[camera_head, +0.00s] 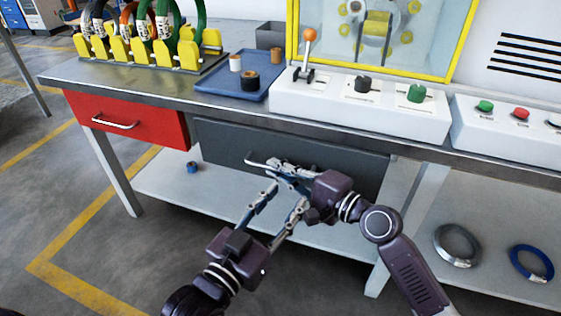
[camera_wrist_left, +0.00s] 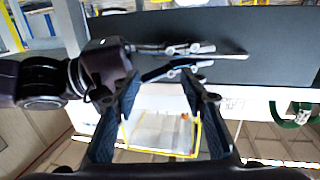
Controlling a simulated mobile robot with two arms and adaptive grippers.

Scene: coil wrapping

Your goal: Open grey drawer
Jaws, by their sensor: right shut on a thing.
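The grey drawer (camera_head: 225,143) sits under the worktop, right of the red drawer. Its front looks about flush with the bench, and its silver bar handle (camera_head: 255,161) runs across it. The drawer front also fills the upper part of the left wrist view (camera_wrist_left: 270,40). My right gripper (camera_head: 283,171) is shut on the handle, and its fingers hide part of the bar. It shows at the handle in the left wrist view (camera_wrist_left: 185,58). My left gripper (camera_head: 284,199) is open and empty, below and in front of the right one. Its spread fingers (camera_wrist_left: 170,98) frame the wrist view.
The red drawer (camera_head: 150,122) is at the left. On the worktop (camera_head: 145,86) are a blue tray (camera_head: 212,84), a yellow rack with coils (camera_head: 125,48) and a control box (camera_head: 330,112). A lower shelf (camera_head: 215,207) holds rings at the right. The floor in front is clear.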

